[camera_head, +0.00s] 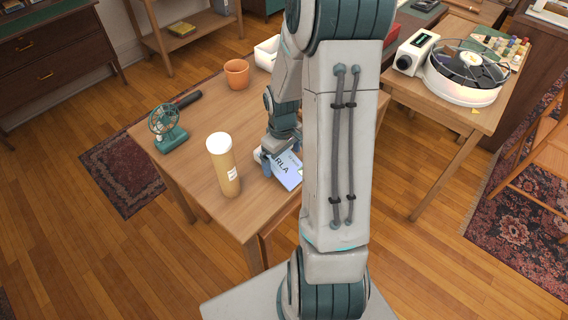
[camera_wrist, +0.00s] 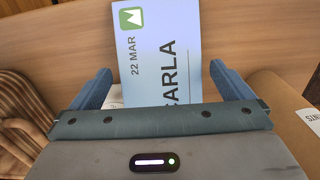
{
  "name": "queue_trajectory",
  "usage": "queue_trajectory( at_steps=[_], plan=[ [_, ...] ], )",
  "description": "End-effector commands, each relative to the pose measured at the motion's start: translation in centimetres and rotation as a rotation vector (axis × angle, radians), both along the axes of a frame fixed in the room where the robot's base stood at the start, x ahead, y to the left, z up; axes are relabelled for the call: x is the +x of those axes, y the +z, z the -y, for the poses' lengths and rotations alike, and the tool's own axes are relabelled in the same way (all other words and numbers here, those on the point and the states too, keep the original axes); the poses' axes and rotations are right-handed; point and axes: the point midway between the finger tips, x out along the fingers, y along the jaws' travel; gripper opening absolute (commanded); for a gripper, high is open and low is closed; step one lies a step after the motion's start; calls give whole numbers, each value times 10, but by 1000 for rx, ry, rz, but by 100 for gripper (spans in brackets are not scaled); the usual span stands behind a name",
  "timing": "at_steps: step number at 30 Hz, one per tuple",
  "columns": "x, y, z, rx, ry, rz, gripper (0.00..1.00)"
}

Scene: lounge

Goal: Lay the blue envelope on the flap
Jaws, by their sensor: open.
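A pale blue envelope (camera_head: 288,175) printed "CARLA" and "22 MAR" lies on the wooden table, partly hidden by my arm. In the wrist view the envelope (camera_wrist: 158,50) shows between my two blue fingers, with a green mark at its far corner. My gripper (camera_wrist: 160,72) is open, with a gap between each finger and the envelope's sides. In the head view my gripper (camera_head: 268,160) is low over the table at the envelope's far left end. I cannot make out a separate flap.
A tan bottle with a white cap (camera_head: 223,165) stands close left of my gripper. A green fan (camera_head: 168,128), a terracotta pot (camera_head: 236,73) and a white tray (camera_head: 267,52) are also on the table (camera_head: 205,205). A side table with a round white device (camera_head: 466,85) stands right.

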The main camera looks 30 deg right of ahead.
Motion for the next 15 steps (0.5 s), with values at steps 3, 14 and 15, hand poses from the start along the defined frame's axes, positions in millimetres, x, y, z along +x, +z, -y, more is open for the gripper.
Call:
queue_trajectory(
  at_steps=[3, 14, 15],
  plan=[
    [-2, -19, 0, 1, 2, -3, 100],
    [-1, -27, 0, 0, 0, -1, 97],
    [-1, -27, 0, 0, 0, 0, 86]
  ],
)
